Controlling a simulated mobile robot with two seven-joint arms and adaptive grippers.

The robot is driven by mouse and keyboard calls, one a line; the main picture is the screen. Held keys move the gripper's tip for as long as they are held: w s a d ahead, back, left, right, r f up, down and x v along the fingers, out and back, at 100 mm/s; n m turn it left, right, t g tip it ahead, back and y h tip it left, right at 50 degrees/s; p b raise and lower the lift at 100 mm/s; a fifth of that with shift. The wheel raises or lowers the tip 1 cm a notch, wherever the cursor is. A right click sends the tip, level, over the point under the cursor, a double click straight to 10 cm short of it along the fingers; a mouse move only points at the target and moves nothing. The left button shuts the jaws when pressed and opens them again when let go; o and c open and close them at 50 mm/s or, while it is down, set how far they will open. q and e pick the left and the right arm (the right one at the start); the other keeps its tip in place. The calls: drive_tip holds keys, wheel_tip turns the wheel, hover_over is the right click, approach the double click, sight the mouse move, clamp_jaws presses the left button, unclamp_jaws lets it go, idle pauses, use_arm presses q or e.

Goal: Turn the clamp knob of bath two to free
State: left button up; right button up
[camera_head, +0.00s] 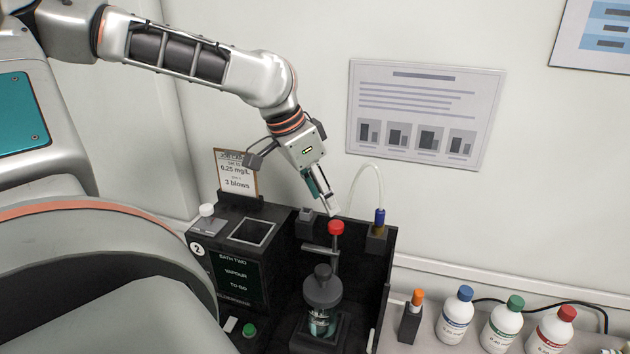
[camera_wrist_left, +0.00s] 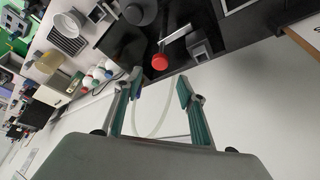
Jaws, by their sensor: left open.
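Bath two is a black unit (camera_head: 194,262) with a "2" badge and a label panel (camera_head: 238,268), standing against the wall. A red knob (camera_head: 336,228) tops an upright post with a side arm, above a dark capped bottle (camera_head: 322,290). In the left wrist view the red knob (camera_wrist_left: 159,62) shows just beyond the fingertips. A white knob (camera_head: 206,210) sits on the unit's left top. My left gripper (camera_head: 322,192) is open and empty, pointing down, above and slightly behind the red knob, apart from it. I cannot read any free mark on a knob.
A clear tube (camera_head: 377,180) arches to a blue fitting (camera_head: 380,217) right of the gripper. A clipboard (camera_head: 236,172) stands behind the unit. An orange-capped item (camera_head: 416,298) and bottles with blue (camera_head: 465,293), green and red caps stand at right. A green button (camera_head: 249,330) is in front.

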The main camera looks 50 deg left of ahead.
use_arm(q)
drive_tip(key=shift+v, duration=2.05)
drive_tip(key=shift+f, duration=0.1)
